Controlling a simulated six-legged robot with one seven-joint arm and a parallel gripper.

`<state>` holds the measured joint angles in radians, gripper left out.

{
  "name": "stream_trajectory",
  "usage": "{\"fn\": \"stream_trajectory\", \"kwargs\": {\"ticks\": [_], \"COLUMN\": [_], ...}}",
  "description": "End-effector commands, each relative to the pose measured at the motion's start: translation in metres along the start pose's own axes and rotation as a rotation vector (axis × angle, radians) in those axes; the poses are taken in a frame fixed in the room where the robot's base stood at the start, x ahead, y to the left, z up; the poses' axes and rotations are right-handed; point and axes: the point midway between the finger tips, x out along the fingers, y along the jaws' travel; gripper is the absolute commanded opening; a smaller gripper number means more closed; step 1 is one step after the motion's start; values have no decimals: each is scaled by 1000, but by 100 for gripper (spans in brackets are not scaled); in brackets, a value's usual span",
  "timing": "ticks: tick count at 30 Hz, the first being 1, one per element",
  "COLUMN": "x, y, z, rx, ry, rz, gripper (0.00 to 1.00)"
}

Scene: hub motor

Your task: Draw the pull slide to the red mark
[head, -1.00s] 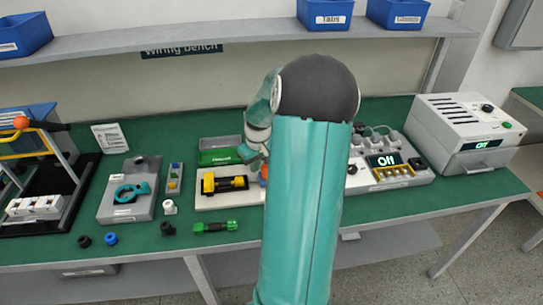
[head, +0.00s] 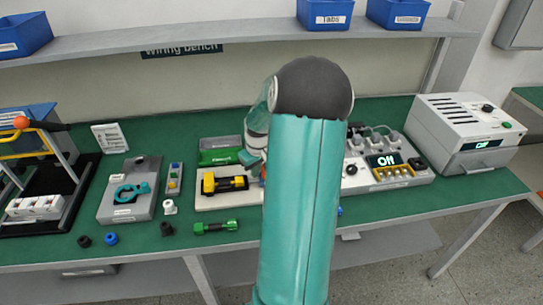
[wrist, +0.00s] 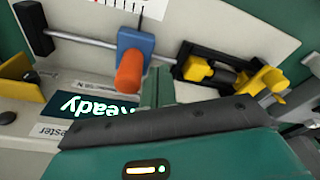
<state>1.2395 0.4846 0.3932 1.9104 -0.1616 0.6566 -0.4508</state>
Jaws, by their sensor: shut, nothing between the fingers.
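The pull slide shows in the wrist view as a blue block (wrist: 136,42) with an orange knob (wrist: 130,72), riding on a thin metal rod (wrist: 88,40). A white scale plate (wrist: 140,6) with tick marks lies beside the block at the top edge. In the head view my arm hides most of the slide.
In the wrist view, a black and yellow clamp (wrist: 225,70) stands right of the slide, and a display (wrist: 95,108) reads "Ready". In the head view, a yellow and black part (head: 224,183) lies left of my arm, a connector block (head: 390,165) right. A green plug (head: 215,227) lies near the front edge.

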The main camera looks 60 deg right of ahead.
Motion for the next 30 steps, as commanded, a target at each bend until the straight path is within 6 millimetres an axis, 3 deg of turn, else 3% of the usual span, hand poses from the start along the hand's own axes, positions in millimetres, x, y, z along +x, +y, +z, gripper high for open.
{"fn": "stream_trajectory", "kwargs": {"ticks": [30], "x": [6], "y": [12], "z": [8], "rx": [1], "ry": [-1], "rz": [0], "gripper": [0]}}
